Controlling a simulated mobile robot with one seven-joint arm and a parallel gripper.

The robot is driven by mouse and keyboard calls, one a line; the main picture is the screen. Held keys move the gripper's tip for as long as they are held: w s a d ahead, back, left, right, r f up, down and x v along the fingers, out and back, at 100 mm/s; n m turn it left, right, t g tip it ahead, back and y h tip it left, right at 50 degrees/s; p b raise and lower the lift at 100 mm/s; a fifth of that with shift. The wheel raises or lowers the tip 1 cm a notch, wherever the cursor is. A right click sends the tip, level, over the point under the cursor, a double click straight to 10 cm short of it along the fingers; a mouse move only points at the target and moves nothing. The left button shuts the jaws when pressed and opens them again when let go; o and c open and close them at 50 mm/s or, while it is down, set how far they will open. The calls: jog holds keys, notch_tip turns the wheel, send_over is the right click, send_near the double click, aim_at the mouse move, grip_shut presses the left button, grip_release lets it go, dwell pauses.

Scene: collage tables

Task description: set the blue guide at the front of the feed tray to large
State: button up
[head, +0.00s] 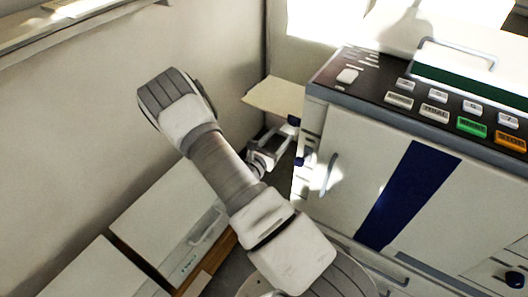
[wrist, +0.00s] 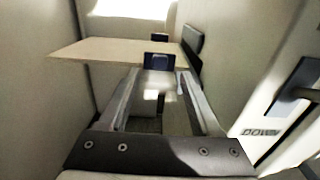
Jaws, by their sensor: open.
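The feed tray (head: 272,95) is a pale beige board sticking out from the left side of the printing machine; in the wrist view it spans the upper middle (wrist: 105,51). The blue guide (wrist: 159,61) is a small dark blue block at the tray's near edge. In the head view it shows as a small blue piece (head: 293,121) at the tray's front right. My gripper (wrist: 158,78) is open, its two fingers pointing at the tray, with the guide centred at or just beyond the fingertips. I cannot tell whether they touch it. My gripper (head: 275,143) is partly hidden in the head view.
The machine (head: 385,185) stands close on the right, with a handle and a "DOWN" label (wrist: 262,132) beside my gripper. A second dark piece (wrist: 160,38) and a grey upright plate (wrist: 193,46) are at the tray's far side. White cabinets (head: 170,220) stand lower left.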

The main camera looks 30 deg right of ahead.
jog(key=p+v, duration=0.1)
jog(key=v, duration=0.9)
jog(key=s+d+r+m+g, duration=0.3)
jog(key=s+r+m+g, duration=0.2)
jog(key=r+m+g, duration=0.4)
jog(key=s+a+r+m+y, duration=0.7)
jog(key=s+r+m+y, duration=0.3)
jog(key=s+r+m, duration=0.15)
jog(key=s+a+r+m+t+y, duration=0.2)
jog(key=a+r+m+t+y, duration=0.25)
jog(key=a+r, duration=0.35)
notch_tip(320, 180, up, 19)
jog(key=p, duration=1.8)
jog(key=shift+d+n+t+y, duration=0.25)
jog(key=shift+n+t+y, duration=0.15)
jog(key=shift+t+y, duration=0.05)
